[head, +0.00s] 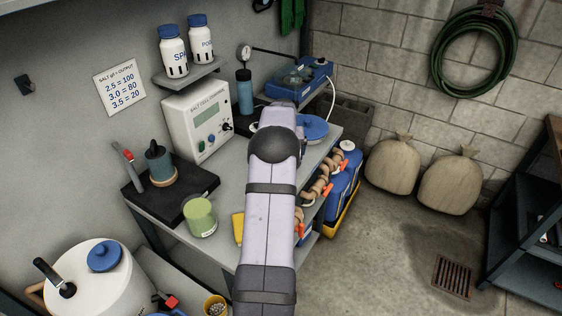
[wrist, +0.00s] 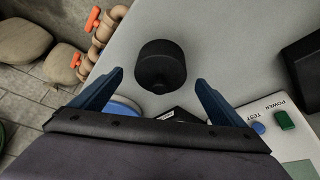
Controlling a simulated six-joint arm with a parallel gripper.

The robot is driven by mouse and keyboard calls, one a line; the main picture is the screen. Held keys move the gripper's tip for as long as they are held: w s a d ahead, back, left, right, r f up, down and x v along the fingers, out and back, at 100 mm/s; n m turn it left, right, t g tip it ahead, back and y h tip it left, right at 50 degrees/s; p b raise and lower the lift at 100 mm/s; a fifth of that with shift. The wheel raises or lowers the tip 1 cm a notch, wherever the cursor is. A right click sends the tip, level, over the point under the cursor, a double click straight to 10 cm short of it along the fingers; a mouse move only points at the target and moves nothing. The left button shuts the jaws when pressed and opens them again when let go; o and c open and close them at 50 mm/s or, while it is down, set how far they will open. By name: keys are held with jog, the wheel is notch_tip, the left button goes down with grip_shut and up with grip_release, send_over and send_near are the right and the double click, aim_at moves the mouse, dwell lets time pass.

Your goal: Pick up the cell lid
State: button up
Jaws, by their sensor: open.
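A black, round, cap-like piece (wrist: 160,66) stands on the grey bench top (wrist: 215,45) in the wrist view. It looks the likeliest to be the cell lid, though no label shows. My gripper (wrist: 160,77) is open, with one blue finger to each side of the black piece and a gap on both sides. The fingers do not touch it. In the head view my own arm hides the black piece and my fingers. A blue disc (head: 313,127) lies on the bench right of my arm; part of it shows by the left finger in the wrist view (wrist: 125,104).
The white salt cell controller (head: 198,122) stands at the back left of the bench. A blue device (head: 299,78) is at the far end. A black mat (head: 190,205), a green jar (head: 202,217) and tan pipework with orange valves (wrist: 104,32) are nearby.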

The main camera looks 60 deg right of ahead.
jog(key=shift+p+x, duration=1.15)
jog(key=shift+x, duration=1.1)
jog(key=shift+a, duration=0.1)
jog(key=c, duration=1.1)
